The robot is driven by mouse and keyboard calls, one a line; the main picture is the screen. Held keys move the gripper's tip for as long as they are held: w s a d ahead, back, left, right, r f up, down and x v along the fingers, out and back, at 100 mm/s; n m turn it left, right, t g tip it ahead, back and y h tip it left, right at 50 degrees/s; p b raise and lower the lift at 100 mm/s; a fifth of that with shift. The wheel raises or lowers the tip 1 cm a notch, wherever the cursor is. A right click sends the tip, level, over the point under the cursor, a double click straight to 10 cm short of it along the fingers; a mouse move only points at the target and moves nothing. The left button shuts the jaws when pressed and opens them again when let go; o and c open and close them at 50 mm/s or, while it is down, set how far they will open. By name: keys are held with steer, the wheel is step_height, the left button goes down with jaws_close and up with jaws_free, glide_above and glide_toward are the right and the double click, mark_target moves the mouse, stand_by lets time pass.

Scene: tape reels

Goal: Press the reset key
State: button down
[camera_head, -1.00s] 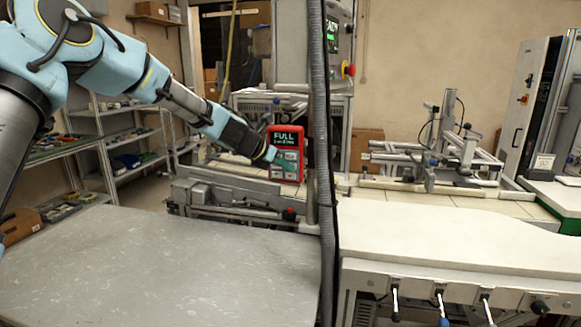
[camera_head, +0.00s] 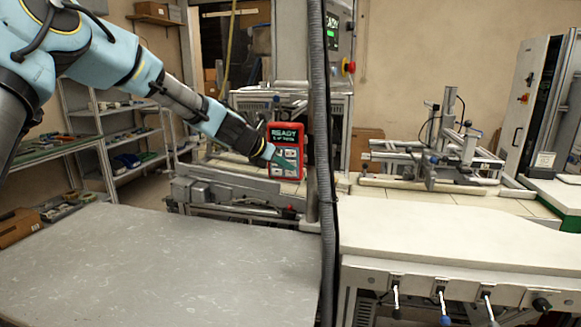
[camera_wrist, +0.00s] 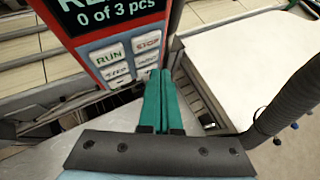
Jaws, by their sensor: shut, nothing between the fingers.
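A red control panel (camera_head: 287,135) stands behind the near grey table in the head view. Its dark screen (camera_head: 286,135) reads READY, and the wrist view shows "0 of 3 pcs" on it. In the wrist view, a RUN key (camera_wrist: 109,55) and a STOP key (camera_wrist: 147,42) sit below the screen. Smaller pale keys (camera_wrist: 117,71) lie under them, with lettering too small to read surely, so I cannot tell which is reset. My gripper (camera_wrist: 161,73) is shut and empty, its green fingertips at the lower right keys and partly hiding them. Contact cannot be told.
The grey table (camera_head: 160,265) in front is bare. A thick grey hose (camera_head: 320,180) hangs just right of the panel. A white-topped bench (camera_head: 460,235) with levers stands at right. Shelves (camera_head: 125,140) stand at left.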

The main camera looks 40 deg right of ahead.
steer(key=s+a+b, duration=0.1)
steer(key=a+b, duration=0.1)
steer(key=s+a+b, duration=0.1)
steer(key=a+b, duration=0.1)
steer(key=shift+s+a, duration=0.1)
steer(key=shift+s, duration=0.25)
stand_by(0.8)
